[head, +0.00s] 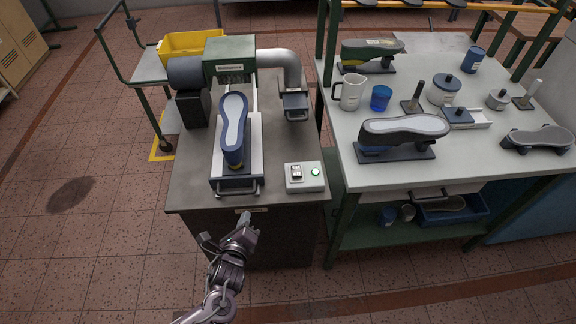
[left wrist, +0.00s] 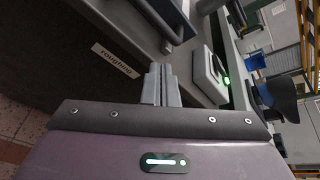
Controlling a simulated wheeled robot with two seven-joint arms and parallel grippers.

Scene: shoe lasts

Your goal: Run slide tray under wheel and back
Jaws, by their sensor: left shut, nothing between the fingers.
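The slide tray (head: 257,150) lies on the grey bench, with a dark blue shoe last (head: 234,120), pale sole up, fixed on it. A bar handle (head: 238,190) is on the tray's near end; what looks like this handle shows at the top of the left wrist view (left wrist: 172,38). The green roughing machine (head: 230,52) stands behind the last; its wheel seems to be the dark part under the head (head: 234,78). My left gripper (head: 246,219) is shut and empty, in front of the bench edge, apart from the handle. Its closed fingers show in the left wrist view (left wrist: 160,84).
A switch box (head: 305,177) with a green light sits right of the tray. A grey duct (head: 284,60) bends down behind it. A green-legged table (head: 345,180) with lasts, a jug and pots stands at the right. Open floor lies at the left front.

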